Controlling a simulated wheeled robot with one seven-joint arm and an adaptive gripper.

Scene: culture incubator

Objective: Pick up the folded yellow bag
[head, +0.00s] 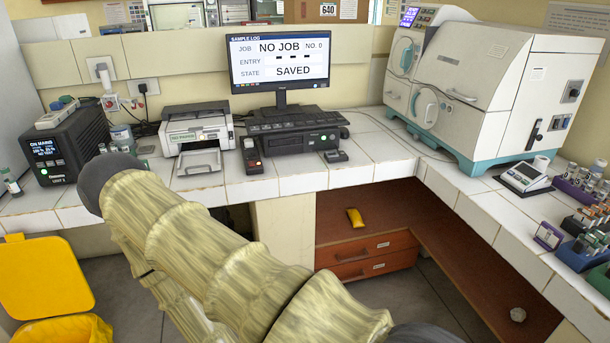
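The folded yellow bag (355,218) is a small yellow bundle. It lies on the brown wooden surface (385,229) above two drawers, in the recess below the white tiled bench. My arm, in a pale yellow ribbed sleeve, crosses the lower left and middle of the head view, to the left of the bag. My gripper is not visible in this view. Nothing is seen touching the bag.
The white tiled bench (395,155) overhangs the bag. Reddish-brown drawers (365,257) stand below it. A yellow bin (62,330) with raised lid (45,278) stands at lower left.

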